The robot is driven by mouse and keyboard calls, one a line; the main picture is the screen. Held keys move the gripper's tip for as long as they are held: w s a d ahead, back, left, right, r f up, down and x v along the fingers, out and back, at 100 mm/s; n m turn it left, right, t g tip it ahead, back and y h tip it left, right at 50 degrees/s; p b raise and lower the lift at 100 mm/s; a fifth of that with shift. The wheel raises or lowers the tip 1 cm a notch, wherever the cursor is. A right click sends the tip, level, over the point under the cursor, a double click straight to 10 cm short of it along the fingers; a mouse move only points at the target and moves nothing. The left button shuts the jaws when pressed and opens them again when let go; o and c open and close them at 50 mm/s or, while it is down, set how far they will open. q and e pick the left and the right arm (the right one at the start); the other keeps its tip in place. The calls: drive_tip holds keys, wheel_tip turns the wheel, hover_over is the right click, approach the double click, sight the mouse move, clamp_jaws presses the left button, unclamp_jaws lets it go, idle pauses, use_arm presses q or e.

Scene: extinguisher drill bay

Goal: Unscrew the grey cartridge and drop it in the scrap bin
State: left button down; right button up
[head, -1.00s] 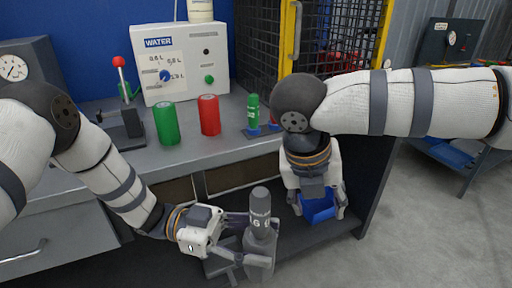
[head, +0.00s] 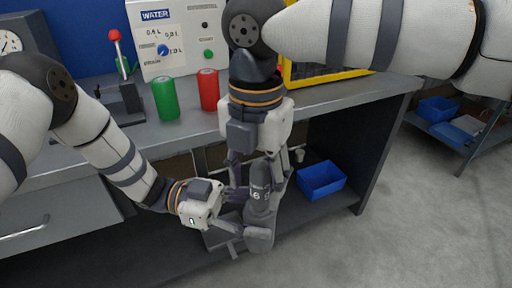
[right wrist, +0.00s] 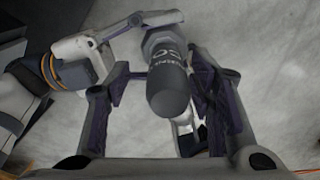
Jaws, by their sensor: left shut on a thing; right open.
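The grey cartridge (head: 260,182), with pale lettering, stands upright in a grey body (head: 260,236) in front of the bench. My left gripper (head: 243,212) is shut on that body from the left, below the cartridge. My right gripper (head: 257,174) points down over the cartridge and is open. In the right wrist view the cartridge (right wrist: 168,88) is between the right gripper's spread fingers (right wrist: 160,92), with a gap visible on the left side. I cannot tell whether the right finger touches it. A blue bin (head: 321,180) sits right of the cartridge; no scrap label shows.
On the bench (head: 300,102) stand a green cylinder (head: 165,99), a red cylinder (head: 208,90), a red-knobbed lever (head: 115,50) and a WATER panel (head: 180,35). The right bench leg (head: 372,160) stands beyond the blue bin.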

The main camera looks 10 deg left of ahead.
drive_tip(key=shift+f, duration=0.75)
drive_tip(key=shift+c, duration=0.3)
